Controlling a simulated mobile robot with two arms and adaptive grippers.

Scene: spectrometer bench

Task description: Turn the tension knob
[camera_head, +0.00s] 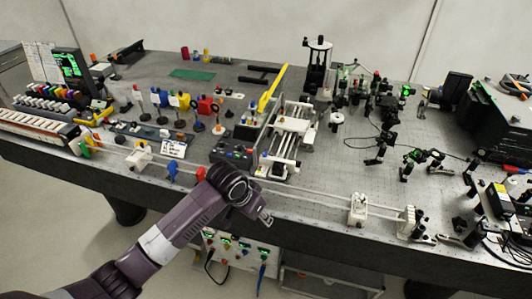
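I cannot single out the tension knob for sure. A long pale rail or belt assembly (313,201) runs along the table's front edge, with a white block (357,208) on it and a white end block (407,221) at its right end. Small dark parts (420,229) sit beside that end block; they are too small to tell apart. My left arm comes in from the lower left and crosses in front of the rail. My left gripper (266,216) is small and partly hidden by its wrist, near the front edge, left of the white block. My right gripper is out of view.
The dark perforated optical table (310,220) is crowded. A white-railed stage (290,135) stands behind my wrist. Black optical mounts (385,145) and cables stand to the right. A control panel (240,250) with cables hangs below the front edge.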

